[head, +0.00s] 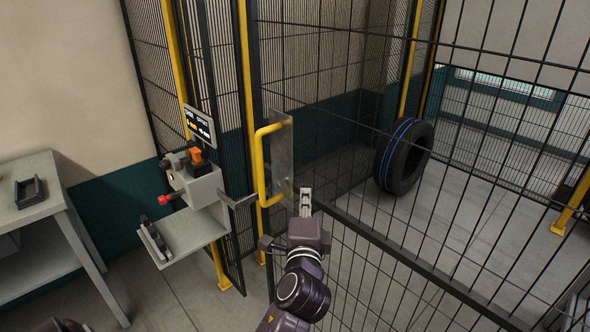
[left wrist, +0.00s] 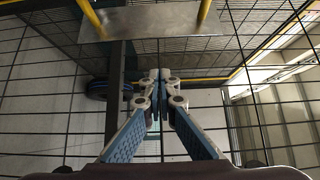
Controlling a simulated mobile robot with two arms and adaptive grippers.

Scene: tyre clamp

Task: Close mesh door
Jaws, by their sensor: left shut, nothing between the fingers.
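The mesh door (head: 400,250) is a dark wire panel filling the right of the head view. Its yellow handle (head: 260,165) stands on a grey metal plate (head: 281,155) at the door's left edge. My left gripper (head: 305,192) is shut and empty, just right of the handle's lower end and in front of the mesh. In the left wrist view, the shut fingertips (left wrist: 160,76) point at the mesh, below the plate (left wrist: 150,24) and handle. I cannot tell whether the fingers touch the door. My right gripper is not in view.
Left of the door is a yellow post (head: 247,90) with a grey latch unit (head: 195,185) and a small shelf (head: 188,238). A grey table (head: 35,215) stands at far left. A tyre (head: 403,156) with blue stripes is behind the mesh.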

